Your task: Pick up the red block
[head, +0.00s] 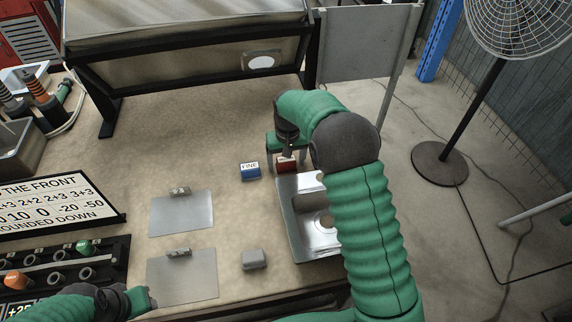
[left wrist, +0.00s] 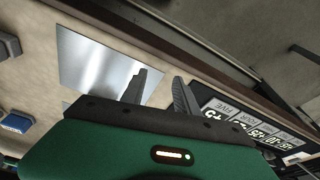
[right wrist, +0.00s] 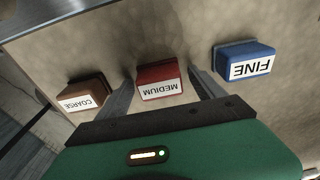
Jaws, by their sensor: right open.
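The red block (head: 287,165), labelled MEDIUM, sits on the table by the far edge of a metal tray, partly hidden by my right arm in the head view. In the right wrist view the red block (right wrist: 158,84) lies between the two fingers of my right gripper (right wrist: 161,77). This gripper is open, one finger on each side of the block; I cannot tell whether they touch it. My left gripper (left wrist: 158,82) is open and empty, low over the table's front left, near a flat metal plate (left wrist: 95,62).
A blue block (right wrist: 245,62), labelled FINE, and a brown block (right wrist: 84,93), labelled COARSE, flank the red one. The metal tray (head: 292,222) lies under my right forearm. A grey block (head: 254,259) and two plates (head: 182,215) are nearby. Bare table lies beyond the blocks.

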